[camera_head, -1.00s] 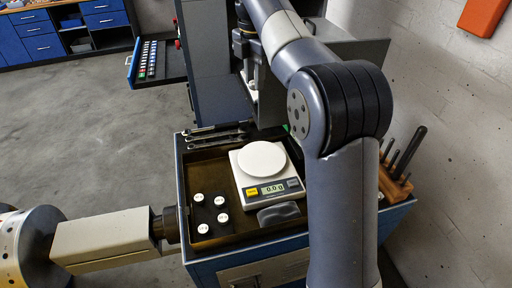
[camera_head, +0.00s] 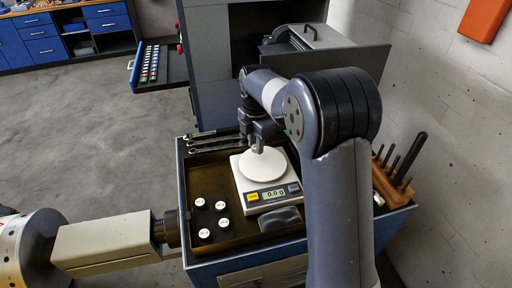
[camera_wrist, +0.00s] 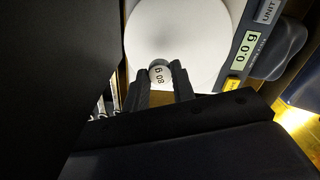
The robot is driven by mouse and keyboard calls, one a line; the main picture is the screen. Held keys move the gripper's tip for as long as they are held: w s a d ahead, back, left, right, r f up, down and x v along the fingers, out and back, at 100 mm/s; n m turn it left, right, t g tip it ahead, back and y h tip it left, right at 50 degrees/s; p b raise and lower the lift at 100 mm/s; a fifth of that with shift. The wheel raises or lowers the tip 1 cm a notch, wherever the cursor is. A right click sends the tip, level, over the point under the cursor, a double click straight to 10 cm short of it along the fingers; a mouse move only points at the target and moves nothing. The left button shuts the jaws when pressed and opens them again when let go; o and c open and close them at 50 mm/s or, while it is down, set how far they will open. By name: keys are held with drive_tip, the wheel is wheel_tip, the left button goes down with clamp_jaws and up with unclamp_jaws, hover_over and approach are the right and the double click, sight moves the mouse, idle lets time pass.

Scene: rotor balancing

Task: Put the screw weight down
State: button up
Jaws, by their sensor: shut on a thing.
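The screw weight (camera_wrist: 159,74) is a small round piece with a white top marked "80 g". My gripper (camera_wrist: 160,69) is shut on it, with one dark finger on each side. In the head view my gripper (camera_head: 257,149) is over the round white pan (camera_head: 263,168) of the scale (camera_head: 241,199). The pan also lies behind the weight in the wrist view (camera_wrist: 190,35). The display (camera_wrist: 248,47) reads 0.0 g. I cannot see a gap between weight and pan clearly.
Several white-topped weights (camera_head: 221,223) stand in the tray left of the scale. Wrenches (camera_head: 212,142) lie behind it, and a dark grey object (camera_head: 281,218) lies in front. A wooden block with dark tools (camera_head: 393,185) stands at the right.

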drive_tip(key=shift+f, duration=1.25)
drive_tip(key=shift+f, duration=0.1)
drive_tip(key=o, duration=1)
wheel_tip(320, 180, up, 12)
drive_tip(key=shift+r+b, duration=0.1)
drive_tip(key=shift+b, duration=0.4)
